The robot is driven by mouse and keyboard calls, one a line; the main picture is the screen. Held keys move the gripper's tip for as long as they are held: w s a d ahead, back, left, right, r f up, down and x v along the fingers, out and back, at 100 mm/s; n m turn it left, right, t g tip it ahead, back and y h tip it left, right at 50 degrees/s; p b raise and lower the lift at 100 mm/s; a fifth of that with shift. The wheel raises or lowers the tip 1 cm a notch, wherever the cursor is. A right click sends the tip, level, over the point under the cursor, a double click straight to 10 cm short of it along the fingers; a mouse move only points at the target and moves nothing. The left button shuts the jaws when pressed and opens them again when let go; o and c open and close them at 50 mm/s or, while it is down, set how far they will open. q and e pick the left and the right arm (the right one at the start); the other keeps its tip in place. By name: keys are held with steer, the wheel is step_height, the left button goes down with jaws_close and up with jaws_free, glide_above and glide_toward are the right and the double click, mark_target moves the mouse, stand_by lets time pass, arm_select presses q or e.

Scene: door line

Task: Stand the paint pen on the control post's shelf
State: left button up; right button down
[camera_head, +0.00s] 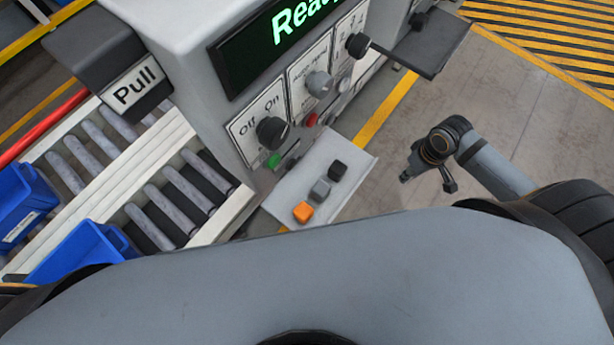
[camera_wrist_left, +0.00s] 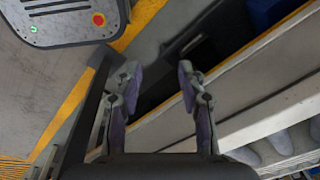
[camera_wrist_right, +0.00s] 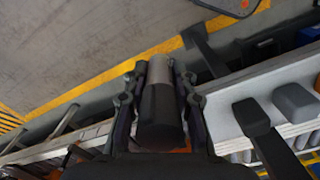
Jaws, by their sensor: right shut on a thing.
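The control post (camera_head: 185,40) stands at upper middle of the head view. A pale shelf (camera_head: 341,189) juts from its front, and its near part holds an orange block (camera_head: 303,212), a grey block (camera_head: 320,190) and a black block (camera_head: 337,169). My right gripper (camera_head: 428,181) is right of this shelf, apart from it. In the right wrist view it is shut on the paint pen (camera_wrist_right: 160,110), a dark cylinder with a grey end, lying between the fingers. My left gripper (camera_wrist_left: 158,82) is open and empty in the left wrist view; the head view does not show it.
A dark flat plate (camera_head: 425,48) sticks out at the post's right side. Knobs and coloured buttons line the panel above the shelf. A roller conveyor (camera_head: 150,165) with blue bins (camera_head: 85,250) runs at left. Bare floor (camera_head: 500,120) lies right of the shelf.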

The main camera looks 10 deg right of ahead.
steer(key=w+a, duration=0.3)
steer(key=a, duration=0.1)
steer(key=w+a+r, duration=0.1)
steer(key=w+a, duration=0.3)
steer(key=a, duration=0.1)
steer(key=w+a, duration=0.4)
steer(key=shift+w+a+r, duration=0.15)
steer(key=shift+w+r, duration=0.05)
steer(key=shift+w, duration=0.05)
steer(key=shift+w+a+f, duration=0.15)
steer(key=shift+w+a, duration=0.1)
steer(key=shift+a, duration=0.05)
steer(key=shift+f+p, duration=0.2)
steer(key=shift+p, duration=0.25)
step_height(320, 180, down, 2)
steer(key=shift+s+d+f+p, duration=0.15)
steer(key=shift+f+p, duration=0.1)
steer(key=shift+p, duration=0.3)
arm_select(q)
steer(key=shift+s+r, duration=0.2)
steer(key=shift+r, duration=0.35)
steer(key=shift+s+r, duration=0.15)
steer(key=shift+r, duration=0.4)
arm_select(e)
steer(key=shift+f, duration=0.3)
